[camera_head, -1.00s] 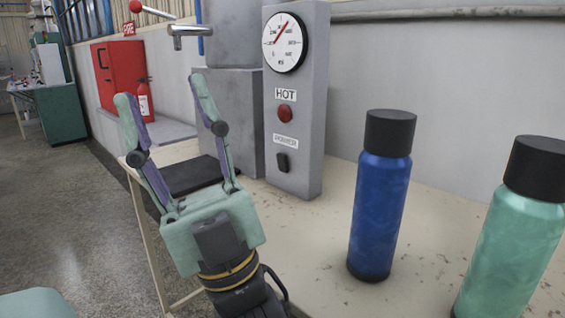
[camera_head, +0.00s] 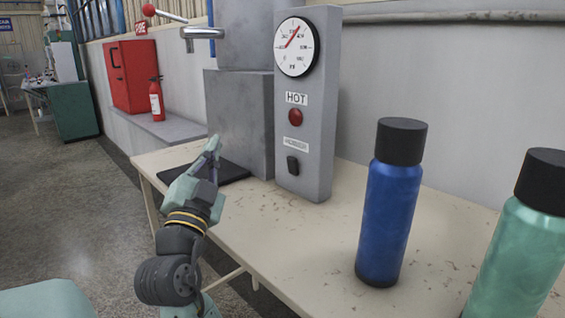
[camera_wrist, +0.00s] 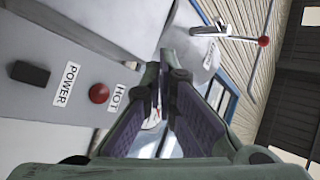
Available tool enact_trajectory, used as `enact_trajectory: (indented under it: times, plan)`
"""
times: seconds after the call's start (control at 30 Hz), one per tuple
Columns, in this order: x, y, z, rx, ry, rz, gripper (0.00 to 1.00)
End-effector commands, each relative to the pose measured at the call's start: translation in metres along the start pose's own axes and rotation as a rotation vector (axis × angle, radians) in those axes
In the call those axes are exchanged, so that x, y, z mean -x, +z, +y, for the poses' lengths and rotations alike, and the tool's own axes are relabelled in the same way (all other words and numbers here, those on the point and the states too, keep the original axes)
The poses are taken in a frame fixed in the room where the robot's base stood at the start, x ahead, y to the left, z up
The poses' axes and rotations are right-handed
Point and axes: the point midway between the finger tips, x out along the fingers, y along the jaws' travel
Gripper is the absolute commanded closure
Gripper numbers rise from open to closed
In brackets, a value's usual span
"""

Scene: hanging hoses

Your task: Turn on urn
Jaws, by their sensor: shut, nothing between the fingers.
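The urn is a grey metal body (camera_head: 238,115) on the table, with a grey control panel (camera_head: 318,120) at its right. The panel bears a round dial (camera_head: 294,47), a red light (camera_head: 295,116) under a HOT label, and a black power switch (camera_head: 292,166) near the bottom. The wrist view shows the switch (camera_wrist: 30,73) at the left beside the POWER label, and the red light (camera_wrist: 99,93). My gripper (camera_head: 213,146) is shut and empty, in front of the urn body, left of the switch and apart from it.
A blue bottle (camera_head: 389,205) and a green bottle (camera_head: 520,240) with black lids stand on the table (camera_head: 255,225) at the right. A dark tray (camera_head: 232,172) lies before the urn. The tap (camera_head: 200,34) and its red-knobbed lever (camera_head: 149,10) are above left.

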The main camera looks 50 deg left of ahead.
Motion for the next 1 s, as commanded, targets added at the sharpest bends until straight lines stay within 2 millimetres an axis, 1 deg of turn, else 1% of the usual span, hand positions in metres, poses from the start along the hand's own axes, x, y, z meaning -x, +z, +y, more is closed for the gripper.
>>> enact_trajectory:
  times: [0.03,0.1,0.2,0.33,0.4,0.5,0.6,0.9,1.0]
  plan:
    - [0.0,0.008,0.008,-0.053,0.08,0.014,1.0]
    - [0.005,0.015,0.024,-0.137,0.197,0.064,1.0]
    - [0.019,0.018,0.042,-0.255,0.331,0.171,1.0]
    - [0.041,0.015,0.055,-0.387,0.438,0.325,1.0]
    - [0.052,0.014,0.059,-0.441,0.468,0.395,1.0]
    - [0.063,0.012,0.061,-0.491,0.49,0.466,1.0]
    - [0.068,0.01,0.062,-0.517,0.497,0.5,1.0]
    - [0.069,0.01,0.063,-0.521,0.498,0.507,1.0]
    - [0.067,0.008,0.064,-0.52,0.498,0.507,1.0]
